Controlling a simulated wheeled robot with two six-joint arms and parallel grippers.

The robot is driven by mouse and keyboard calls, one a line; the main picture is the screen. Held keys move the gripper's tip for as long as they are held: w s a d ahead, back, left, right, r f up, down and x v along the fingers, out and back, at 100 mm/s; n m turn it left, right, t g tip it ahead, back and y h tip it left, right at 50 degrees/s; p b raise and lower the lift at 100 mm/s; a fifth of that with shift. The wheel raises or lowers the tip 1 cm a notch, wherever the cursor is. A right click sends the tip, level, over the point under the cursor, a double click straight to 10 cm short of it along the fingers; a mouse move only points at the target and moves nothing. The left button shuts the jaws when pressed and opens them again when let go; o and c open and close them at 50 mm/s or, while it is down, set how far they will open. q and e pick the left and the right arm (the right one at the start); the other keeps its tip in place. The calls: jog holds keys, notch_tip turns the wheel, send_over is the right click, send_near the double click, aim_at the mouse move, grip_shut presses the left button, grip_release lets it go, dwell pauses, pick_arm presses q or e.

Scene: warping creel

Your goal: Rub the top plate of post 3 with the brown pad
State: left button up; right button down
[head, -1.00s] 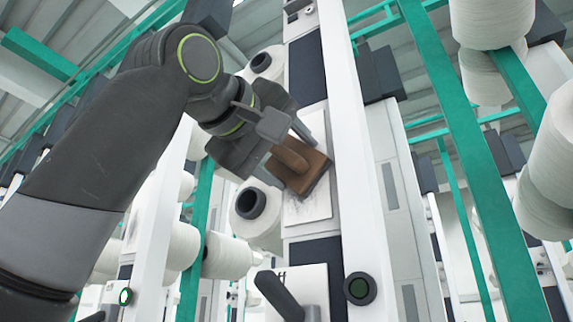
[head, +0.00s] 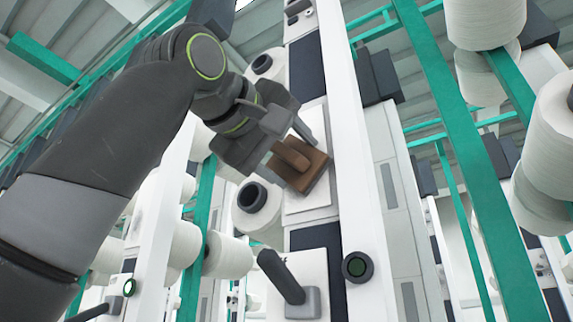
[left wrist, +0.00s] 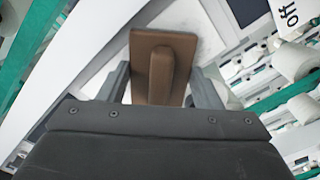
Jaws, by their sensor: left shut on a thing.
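My left gripper (head: 275,137) is shut on the handle of the brown pad (head: 312,172). The pad is a square brown block with a raised grip, tilted in the picture. It lies over the white top plate (head: 307,205) on the front of the post and hides its middle; whether it presses on the plate I cannot tell. The left wrist view shows the pad (left wrist: 150,75) between the two fingers, with the pale plate (left wrist: 203,35) behind it. No post number is readable. My right gripper is not in view.
A white cone (head: 257,208) is close left of the post. Green rails (head: 455,130) and more cones stand right.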

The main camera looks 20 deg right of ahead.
aim_at(303, 208)
pick_arm(q)
jog(key=shift+f+b, duration=3.15)
jog(key=shift+f, duration=0.3)
jog(key=shift+b+v, duration=0.6)
jog(key=shift+v, duration=0.3)
jog(key=shift+b+v, duration=0.65)
jog(key=shift+v, duration=1.35)
